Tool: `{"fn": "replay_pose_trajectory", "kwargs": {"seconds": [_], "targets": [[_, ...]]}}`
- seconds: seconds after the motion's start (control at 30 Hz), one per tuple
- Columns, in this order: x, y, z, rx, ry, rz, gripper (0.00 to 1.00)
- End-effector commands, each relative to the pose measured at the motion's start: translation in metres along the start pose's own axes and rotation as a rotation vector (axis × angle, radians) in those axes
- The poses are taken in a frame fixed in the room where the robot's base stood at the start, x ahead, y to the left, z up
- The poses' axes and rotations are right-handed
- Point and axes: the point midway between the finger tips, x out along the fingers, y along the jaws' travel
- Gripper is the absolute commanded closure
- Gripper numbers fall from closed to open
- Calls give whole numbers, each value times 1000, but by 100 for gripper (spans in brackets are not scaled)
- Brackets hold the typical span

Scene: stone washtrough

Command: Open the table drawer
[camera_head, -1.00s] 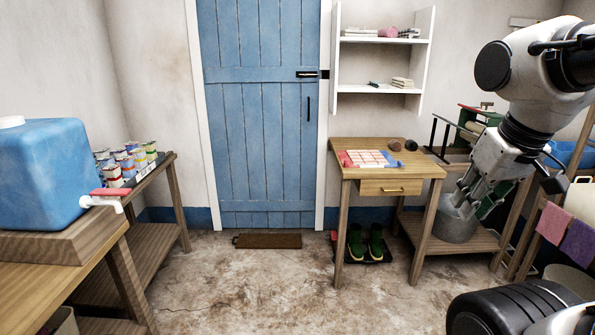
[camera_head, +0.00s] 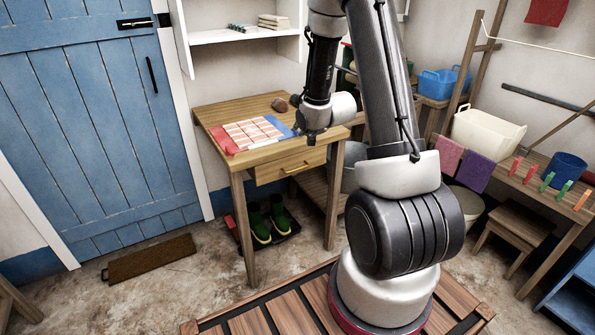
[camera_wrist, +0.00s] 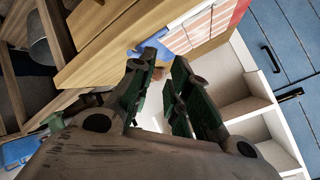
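The small wooden table (camera_head: 215,112) stands against the wall beside the blue door. A brass bar handle (camera_head: 297,170) sits on the drawer front. My gripper (camera_head: 311,138) hangs near the table's right front corner, right of and a little above the handle. In the wrist view my gripper (camera_wrist: 165,62) is open, with a gap between its dark green-padded fingers and nothing held. The tabletop edge (camera_wrist: 90,62) shows beyond the fingers; the handle cannot be made out there.
A red, white and blue checked item (camera_head: 250,132) and a dark round object (camera_head: 280,104) lie on the table. Green boots (camera_head: 262,225) stand on a tray below. A white shelf (camera_head: 240,36) hangs above. The floor before the drawer is clear, with a wooden slatted platform (camera_head: 270,318) nearer.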

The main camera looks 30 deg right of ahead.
Motion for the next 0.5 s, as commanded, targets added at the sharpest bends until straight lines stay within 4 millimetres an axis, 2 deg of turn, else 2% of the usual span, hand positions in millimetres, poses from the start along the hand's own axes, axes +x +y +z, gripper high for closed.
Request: {"fn": "replay_pose_trajectory", "kwargs": {"seconds": [0.03,0.1,0.2,0.33,0.5], "targets": [[21,19,12,65,4,-24,82],[45,40,26,168,23,-83,82],[69,69,49,320,43,-170,82],[84,103,78,498,61,-272,82],[86,132,103,654,74,-361,82]]}}
